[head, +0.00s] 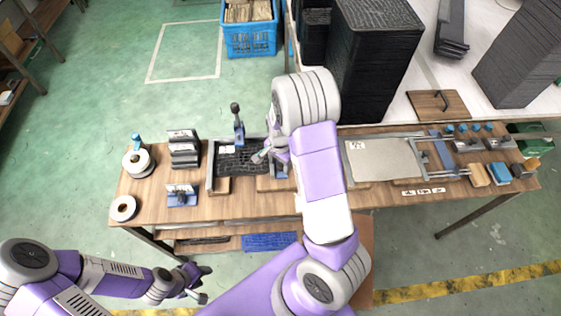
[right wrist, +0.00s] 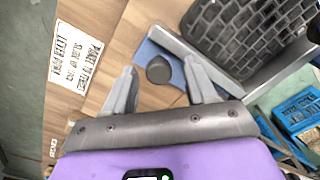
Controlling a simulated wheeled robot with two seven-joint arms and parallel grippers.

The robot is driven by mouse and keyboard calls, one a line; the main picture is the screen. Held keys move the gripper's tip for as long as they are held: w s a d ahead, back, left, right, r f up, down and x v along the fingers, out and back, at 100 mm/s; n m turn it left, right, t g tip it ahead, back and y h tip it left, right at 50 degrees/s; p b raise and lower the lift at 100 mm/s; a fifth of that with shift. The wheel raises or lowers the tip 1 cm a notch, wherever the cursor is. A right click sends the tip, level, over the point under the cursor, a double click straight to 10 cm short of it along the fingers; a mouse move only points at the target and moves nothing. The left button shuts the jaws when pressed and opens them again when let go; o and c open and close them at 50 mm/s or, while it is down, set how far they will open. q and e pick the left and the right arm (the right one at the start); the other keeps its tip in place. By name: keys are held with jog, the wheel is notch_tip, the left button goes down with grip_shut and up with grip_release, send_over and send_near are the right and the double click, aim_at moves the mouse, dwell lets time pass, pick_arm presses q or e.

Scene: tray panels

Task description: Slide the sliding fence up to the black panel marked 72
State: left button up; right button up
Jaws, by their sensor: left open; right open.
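The black panel (head: 238,160) lies in a grey frame on the bench's left part; its gridded surface also shows in the right wrist view (right wrist: 250,28). A grey bar with a blue plate and dark round knob (right wrist: 158,69), apparently the sliding fence, runs beside the panel. I cannot tell whether it touches the panel. My right gripper (right wrist: 160,75) is open, with the knob appearing between its fingertips; it does not grip it. In the head view my right gripper (head: 268,152) and arm hide most of the fence. My left gripper (head: 200,286) is open and empty, before the bench.
A printed label (right wrist: 75,55) lies near the bench edge. An upright black-knobbed clamp (head: 237,122) stands behind the panel. Tape rolls (head: 138,162) sit at left, a grey panel (head: 383,162) at right. A tall black stack (head: 372,60) and blue crate (head: 249,38) are behind.

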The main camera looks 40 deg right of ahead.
notch_tip(320, 180, up, 8)
jog(key=shift+f+p, duration=0.2)
jog(key=shift+p, duration=0.8)
